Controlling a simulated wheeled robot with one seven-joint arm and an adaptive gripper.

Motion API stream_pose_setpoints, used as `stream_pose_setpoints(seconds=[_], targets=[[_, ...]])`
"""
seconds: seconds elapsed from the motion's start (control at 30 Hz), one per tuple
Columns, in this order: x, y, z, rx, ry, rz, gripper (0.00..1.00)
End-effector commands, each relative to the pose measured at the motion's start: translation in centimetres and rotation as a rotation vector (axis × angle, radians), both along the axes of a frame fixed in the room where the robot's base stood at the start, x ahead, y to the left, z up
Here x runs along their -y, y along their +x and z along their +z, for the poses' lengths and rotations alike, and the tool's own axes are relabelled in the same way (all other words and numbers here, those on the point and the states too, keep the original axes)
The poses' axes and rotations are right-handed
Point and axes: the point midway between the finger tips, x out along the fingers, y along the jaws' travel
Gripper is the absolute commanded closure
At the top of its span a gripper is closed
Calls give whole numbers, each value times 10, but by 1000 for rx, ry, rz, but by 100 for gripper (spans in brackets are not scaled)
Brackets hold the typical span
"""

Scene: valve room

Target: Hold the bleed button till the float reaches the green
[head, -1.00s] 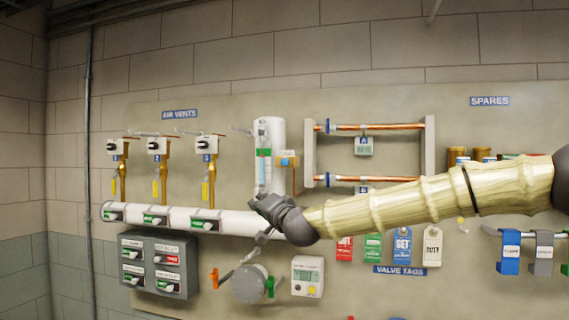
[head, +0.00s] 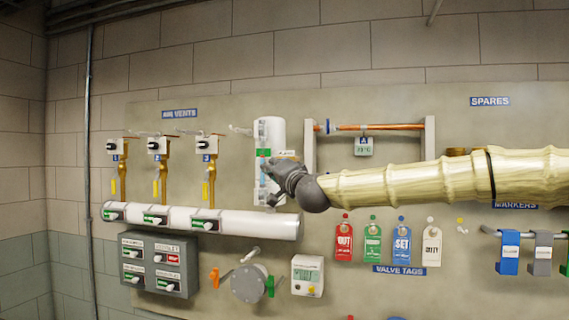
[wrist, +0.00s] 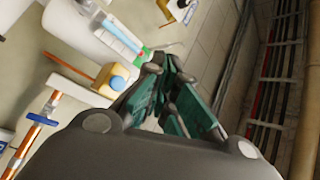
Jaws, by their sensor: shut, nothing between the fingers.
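A white cylinder (head: 276,132) with a sight tube on its front stands on the wall panel in the head view. A green band (head: 264,152) marks the tube, and bluish colour shows below it; I cannot make out the float. My gripper (head: 266,166) is shut and empty, in front of the tube's lower part. It hides most of the orange bleed block in the head view. In the wrist view the yellow-orange block (wrist: 111,80) is beside the cylinder, left of my gripper (wrist: 170,65), with a gap in the picture. I cannot tell contact with its button.
A white horizontal pipe (head: 250,223) runs below, with three brass air vents (head: 209,180) to the left. Copper pipes (head: 372,127) are right of the cylinder. Valve tags (head: 402,242) hang below my arm. A grey switch box (head: 160,263) is lower left.

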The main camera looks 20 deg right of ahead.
Motion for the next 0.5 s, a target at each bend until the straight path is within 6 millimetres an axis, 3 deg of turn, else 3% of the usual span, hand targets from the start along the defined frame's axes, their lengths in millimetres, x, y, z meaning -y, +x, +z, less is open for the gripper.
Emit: stream_pose_setpoints(seconds=[0.5], targets=[[32, 48, -2, 0, 0, -1, 100]])
